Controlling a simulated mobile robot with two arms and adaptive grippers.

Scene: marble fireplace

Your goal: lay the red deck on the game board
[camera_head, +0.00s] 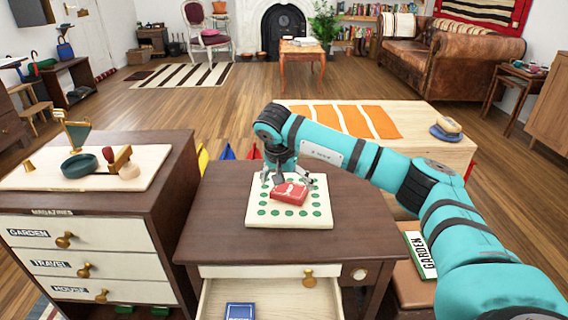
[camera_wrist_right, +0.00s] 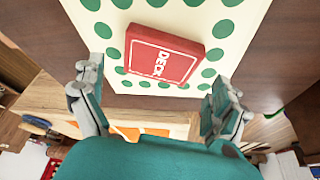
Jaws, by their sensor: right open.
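The red deck (camera_head: 289,193) lies on the game board (camera_head: 262,218), a cream square with green dots, on the dark brown table. My right gripper (camera_head: 289,180) is just above and behind the deck in the head view. In the wrist view its two fingers (camera_wrist_right: 158,95) are spread wide with the deck beyond and between them, not touching it. My left gripper is in neither view.
The table's drawer (camera_head: 215,297) is open at the front with a blue deck (camera_head: 240,311) in it. A dresser (camera_head: 90,235) with labelled drawers stands at left, holding a green bowl (camera_head: 79,165) and a stamp. A wooden table with an orange striped runner (camera_head: 345,121) is behind.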

